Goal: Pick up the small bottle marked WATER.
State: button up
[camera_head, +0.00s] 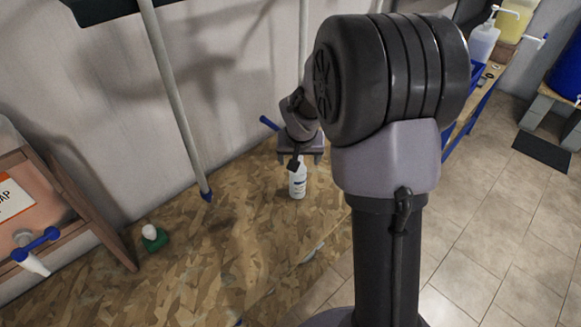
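A small white bottle (298,183) stands upright on the wood-chip board bench. Its front label is too small to read, so I cannot tell if it says WATER. My gripper (296,162) is at the bottle's top, and the bottle's upper end is partly hidden by it. I cannot tell whether the fingers touch the bottle or are shut on it. A small green bottle with a white cap (154,237) is on the bench to the left, well apart from my gripper.
A pale pole (175,100) stands against the wall, its foot on the bench (235,250). A soap container (22,215) with a blue tap sits in a wooden frame at left. Pump bottles (484,40) and a blue drum (567,75) are at right. My arm hides the middle.

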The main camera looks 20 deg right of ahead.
aim_at(298, 172)
jog(key=b+x, duration=0.3)
jog(key=x, duration=0.9)
jog(key=shift+f, duration=0.2)
jog(key=shift+r, duration=0.1)
grip_shut()
